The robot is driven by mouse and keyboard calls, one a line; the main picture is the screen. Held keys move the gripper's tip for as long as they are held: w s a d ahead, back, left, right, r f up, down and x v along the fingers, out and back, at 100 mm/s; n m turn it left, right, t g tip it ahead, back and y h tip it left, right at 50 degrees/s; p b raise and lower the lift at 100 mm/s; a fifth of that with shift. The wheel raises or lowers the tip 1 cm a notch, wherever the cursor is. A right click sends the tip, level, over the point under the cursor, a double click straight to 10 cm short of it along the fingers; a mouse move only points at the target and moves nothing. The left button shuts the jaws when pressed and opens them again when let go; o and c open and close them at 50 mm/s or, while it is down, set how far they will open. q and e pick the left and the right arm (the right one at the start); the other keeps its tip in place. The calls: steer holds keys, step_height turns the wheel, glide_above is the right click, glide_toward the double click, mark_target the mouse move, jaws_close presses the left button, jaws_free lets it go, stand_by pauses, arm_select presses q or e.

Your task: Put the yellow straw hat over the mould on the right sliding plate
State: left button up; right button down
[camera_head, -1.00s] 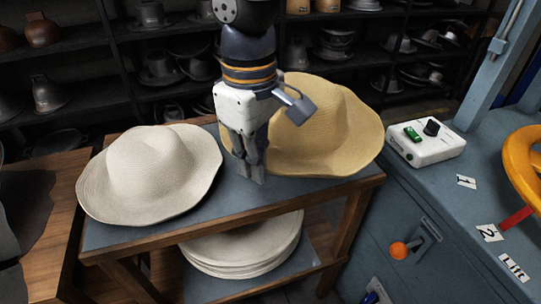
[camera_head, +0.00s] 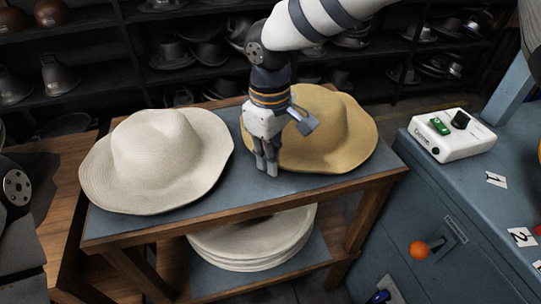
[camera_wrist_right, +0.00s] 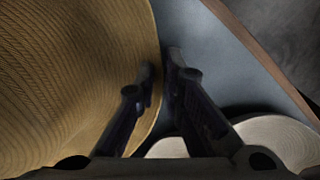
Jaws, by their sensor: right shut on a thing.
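The yellow straw hat (camera_head: 318,125) is at the right of the small table's top, crown up. My right gripper (camera_head: 267,171) points down at the near-left edge of its brim and is shut on that brim. In the right wrist view the hat (camera_wrist_right: 70,80) fills the left side, its brim edge at the fingers (camera_wrist_right: 160,75). I cannot tell whether the hat rests on the table or is slightly above it. My left gripper is not in view. The mould and the right sliding plate are not identifiable here.
A cream hat (camera_head: 158,160) lies left on the blue-topped table (camera_head: 228,198). Several cream hats (camera_head: 252,245) are stacked on its lower shelf. A blue machine with a white control box (camera_head: 452,134) and an orange knob (camera_head: 419,249) stands at right. Shelves of metal moulds are behind.

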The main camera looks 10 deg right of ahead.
steer(key=c, duration=1.7)
jaws_free()
steer(key=shift+f, duration=0.1)
step_height(320, 180, up, 12)
steer(key=shift+r, duration=0.2)
steer(key=shift+s+a, duration=0.1)
